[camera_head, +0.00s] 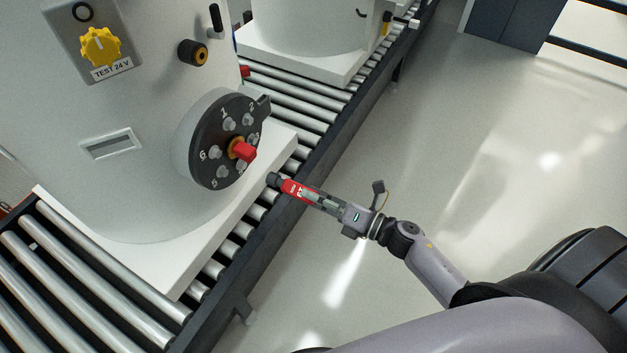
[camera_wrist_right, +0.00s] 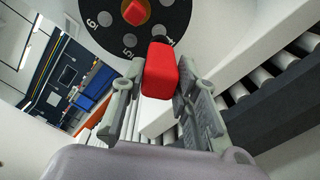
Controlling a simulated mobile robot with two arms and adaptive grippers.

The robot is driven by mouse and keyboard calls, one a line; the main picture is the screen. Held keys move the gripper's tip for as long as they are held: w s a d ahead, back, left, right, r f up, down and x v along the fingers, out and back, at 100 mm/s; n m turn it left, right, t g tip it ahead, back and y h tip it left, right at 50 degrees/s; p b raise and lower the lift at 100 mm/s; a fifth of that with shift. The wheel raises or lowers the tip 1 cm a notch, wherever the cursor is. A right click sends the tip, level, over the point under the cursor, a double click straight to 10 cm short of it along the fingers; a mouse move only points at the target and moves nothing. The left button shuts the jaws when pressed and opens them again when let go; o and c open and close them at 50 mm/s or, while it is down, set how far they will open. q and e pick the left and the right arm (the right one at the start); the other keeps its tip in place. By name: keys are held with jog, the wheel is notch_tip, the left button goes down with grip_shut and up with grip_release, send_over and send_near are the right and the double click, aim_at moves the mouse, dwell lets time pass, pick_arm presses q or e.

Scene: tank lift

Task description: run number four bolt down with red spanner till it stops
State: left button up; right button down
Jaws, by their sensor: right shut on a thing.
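A black round flange (camera_head: 203,165) with white numbers and several grey bolts is on the side of the white tank (camera_head: 150,190). A red knob (camera_head: 243,151) sits at its centre. Bolt number four (camera_head: 242,165) is at the lower right of the flange, partly hidden by the knob. My right gripper (camera_head: 309,196) is shut on the red spanner (camera_head: 292,187). The spanner's dark end points at the flange and looks apart from it, right of bolt four. My left gripper is out of view.
The tank stands on a white base (camera_head: 185,262) on a roller conveyor (camera_head: 240,232) with a dark side rail. A second white tank (camera_head: 300,25) is farther along it. A yellow knob (camera_head: 100,46) is on the near tank. The floor at right is clear.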

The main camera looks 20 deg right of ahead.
aim_at(293, 188)
jog(key=shift+s+d, duration=0.1)
jog(key=shift+s, duration=0.1)
jog(key=shift+x, duration=1.8)
jog(key=shift+b+x, duration=0.3)
jog(key=shift+x, duration=0.6)
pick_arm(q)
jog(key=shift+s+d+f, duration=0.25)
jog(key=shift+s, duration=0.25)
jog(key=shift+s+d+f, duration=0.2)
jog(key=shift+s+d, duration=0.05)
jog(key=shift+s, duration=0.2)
pick_arm(e)
jog(key=shift+w, duration=0.2)
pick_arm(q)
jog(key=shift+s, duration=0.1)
pick_arm(e)
jog(key=shift+a, duration=0.3)
